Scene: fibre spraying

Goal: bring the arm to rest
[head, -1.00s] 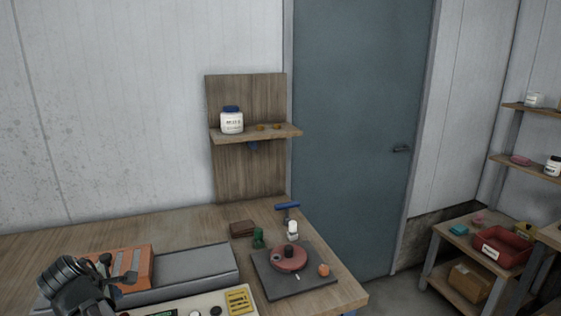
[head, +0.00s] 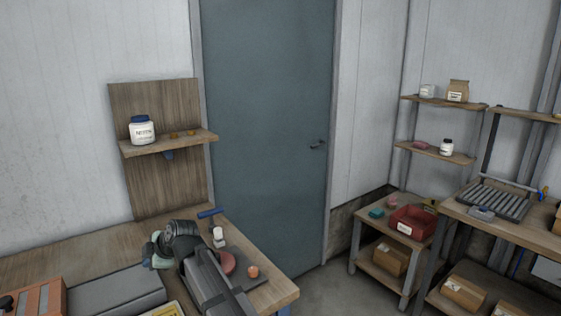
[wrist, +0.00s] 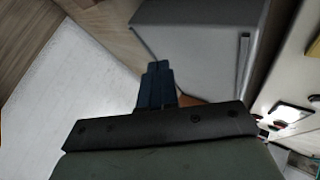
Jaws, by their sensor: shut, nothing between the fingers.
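My gripper (wrist: 156,85) shows in the wrist view, with its dark blue fingers together and nothing between them. It is in the air over the workbench (head: 80,250), with a grey box (wrist: 200,42) beyond the fingertips. In the head view my arm reaches over the right part of the bench. It covers much of the dark plate and the round red piece (head: 227,262) there. The fingertips cannot be made out in the head view.
A grey box (head: 115,290) and an orange rack (head: 38,300) are at the lower left. A white bottle (head: 218,236), a blue-handled tool (head: 210,213) and an orange ball (head: 253,271) stand close to my arm. A wall shelf (head: 170,143) holds a jar. Shelves with a red bin (head: 411,222) are at the right.

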